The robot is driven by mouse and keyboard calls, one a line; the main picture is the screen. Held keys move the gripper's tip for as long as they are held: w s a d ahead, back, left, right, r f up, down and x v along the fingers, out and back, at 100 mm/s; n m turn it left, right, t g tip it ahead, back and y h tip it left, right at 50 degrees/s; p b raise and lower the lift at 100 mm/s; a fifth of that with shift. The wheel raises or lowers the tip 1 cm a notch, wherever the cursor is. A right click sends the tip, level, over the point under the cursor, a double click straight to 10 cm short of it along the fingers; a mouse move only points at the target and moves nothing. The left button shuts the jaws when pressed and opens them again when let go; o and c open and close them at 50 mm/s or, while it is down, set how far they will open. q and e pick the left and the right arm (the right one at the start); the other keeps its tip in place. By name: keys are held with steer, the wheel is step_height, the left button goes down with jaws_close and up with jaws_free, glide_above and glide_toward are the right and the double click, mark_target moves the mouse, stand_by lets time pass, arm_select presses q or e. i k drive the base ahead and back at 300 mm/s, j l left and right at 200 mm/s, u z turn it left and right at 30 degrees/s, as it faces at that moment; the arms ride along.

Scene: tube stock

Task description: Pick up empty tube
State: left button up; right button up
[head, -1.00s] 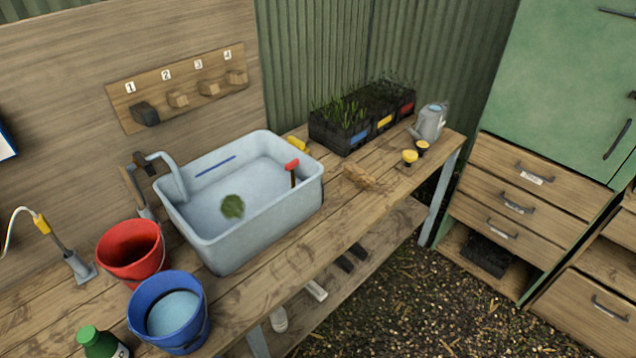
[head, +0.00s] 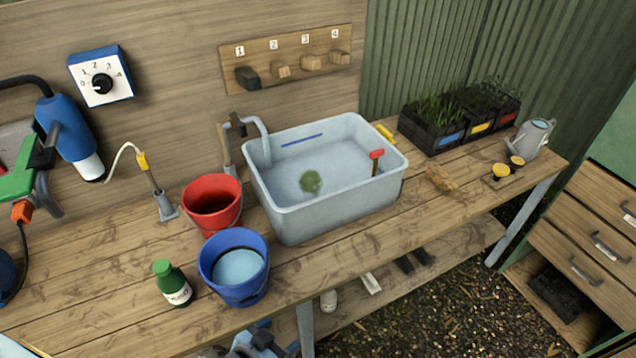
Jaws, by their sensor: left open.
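I cannot make out an empty tube in the head view. My left gripper (head: 262,342) seems to be the blue and grey shape at the bottom edge, by the front edge of the wooden bench (head: 130,330). It is partly cut off by the frame, and I see nothing held in it. It is open. My right gripper is not in view.
A grey basin (head: 345,213), red bucket (head: 212,222), blue bucket (head: 235,292) and green-capped bottle (head: 175,288) stand on the bench. Black plant trays (head: 432,138) and a watering can (head: 534,140) are at the far right. The left front of the bench is mostly clear.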

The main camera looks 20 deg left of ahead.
mark_target(435, 173)
steer(key=i+l, duration=0.45)
steer(key=l, duration=0.15)
steer(key=i+l+u, duration=0.1)
steer(key=i+l, duration=0.4)
steer(key=l+u, duration=0.1)
steer(key=u, duration=0.35)
steer(key=l+u, duration=0.1)
steer(key=u, duration=0.35)
steer(key=l+u, duration=0.15)
steer(key=u, duration=0.3)
steer(key=i, duration=0.05)
